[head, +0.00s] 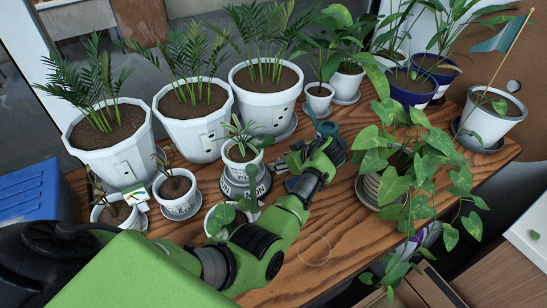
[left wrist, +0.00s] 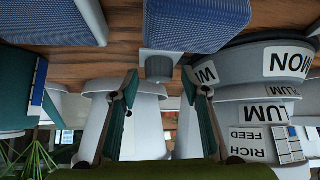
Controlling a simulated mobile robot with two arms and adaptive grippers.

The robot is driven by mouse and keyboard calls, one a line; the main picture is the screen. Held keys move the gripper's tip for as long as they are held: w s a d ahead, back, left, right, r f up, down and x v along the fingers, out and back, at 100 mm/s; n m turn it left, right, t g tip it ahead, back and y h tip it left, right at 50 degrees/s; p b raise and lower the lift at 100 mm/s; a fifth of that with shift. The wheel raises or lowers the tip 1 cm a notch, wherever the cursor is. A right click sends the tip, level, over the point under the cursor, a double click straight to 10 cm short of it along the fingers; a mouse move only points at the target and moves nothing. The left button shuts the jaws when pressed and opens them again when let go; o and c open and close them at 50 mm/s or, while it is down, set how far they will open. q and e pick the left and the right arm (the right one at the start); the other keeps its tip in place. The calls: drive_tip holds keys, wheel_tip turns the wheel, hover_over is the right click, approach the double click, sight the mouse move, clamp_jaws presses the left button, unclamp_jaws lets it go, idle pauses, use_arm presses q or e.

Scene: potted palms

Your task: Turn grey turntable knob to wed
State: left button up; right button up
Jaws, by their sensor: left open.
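In the left wrist view the turntable (left wrist: 245,58) is at right. A small grey block (left wrist: 160,66), possibly the knob, shows between my finger ends; contact is unclear. I cannot make out a knob in the head view. A partly hidden label starting with "W" is beside the right finger; no full "wed" mark is readable. My left gripper (head: 285,160) is open, right of the turntable; its fingers show in the left wrist view (left wrist: 160,85). My right gripper is out of view.
Large white pots (head: 265,100) stand behind. A teal watering can (head: 333,135) is close behind my gripper. A trailing leafy plant (head: 395,185) is to its right. Small pots (head: 177,200) stand left of the turntable. Bare wood (head: 325,235) is free in front.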

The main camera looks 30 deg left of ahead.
use_arm(q)
drive_tip(key=shift+f, duration=0.15)
drive_tip(key=shift+c, duration=0.2)
drive_tip(key=c, duration=1)
drive_tip(key=shift+s+r+m+t+p, duration=0.1)
drive_tip(key=shift+r+m+t+p, duration=0.25)
drive_tip(key=shift+p, duration=0.4)
drive_tip(key=shift+c, duration=0.2)
drive_tip(key=m+p, duration=0.1)
drive_tip(key=m+t+h+p, duration=0.1)
drive_tip(key=p, duration=0.1)
drive_tip(key=shift+s+a+m+t, duration=0.1)
drive_tip(key=shift+a+m+t, duration=0.15)
drive_tip(key=shift+m, duration=0.1)
drive_tip(key=shift+m+t+h+p, duration=0.65)
drive_tip(key=shift+m+p, duration=0.35)
drive_tip(key=shift+p, duration=0.25)
drive_tip(key=shift+f+m+h, duration=0.1)
drive_tip(key=shift+m+h, duration=0.15)
drive_tip(key=shift+m, duration=0.05)
